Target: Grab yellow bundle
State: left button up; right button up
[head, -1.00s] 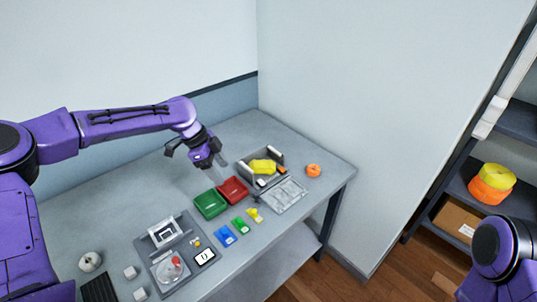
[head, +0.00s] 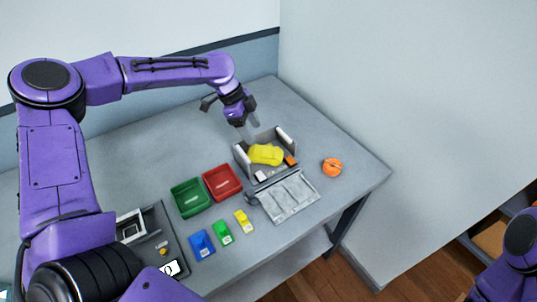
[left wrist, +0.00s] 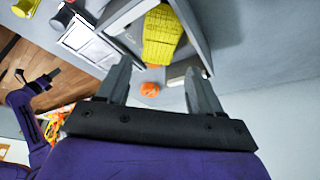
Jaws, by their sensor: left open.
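The yellow bundle (head: 265,154) lies in a grey open-topped box (head: 285,137) on the table. It also shows in the left wrist view (left wrist: 162,34), at the top and beyond the fingertips. My left gripper (head: 249,132) is just behind and above the box's back left side, pointing down. Its two fingers (left wrist: 158,75) are spread with nothing between them in the left wrist view.
A small orange block (head: 291,160) and a pale block (head: 261,176) are by the bundle. A grey panel (head: 290,197) lies in front. An orange round object (head: 332,167) is to the right. Green (head: 190,198) and red (head: 222,182) trays stand left. The wall bounds the back.

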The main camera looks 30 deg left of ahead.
aim_at(264, 150)
pick_arm(q)
jog(key=p+x, duration=0.1)
jog(key=x, duration=0.8)
jog(key=shift+d+f+p, duration=0.1)
jog(key=shift+f+p, duration=0.15)
jog(key=shift+p, duration=0.1)
jog(key=shift+w+d+f, duration=0.15)
jog(key=shift+f, duration=0.2)
jog(key=c, duration=0.8)
jog(key=shift+c, duration=0.2)
jog(key=shift+r, duration=0.1)
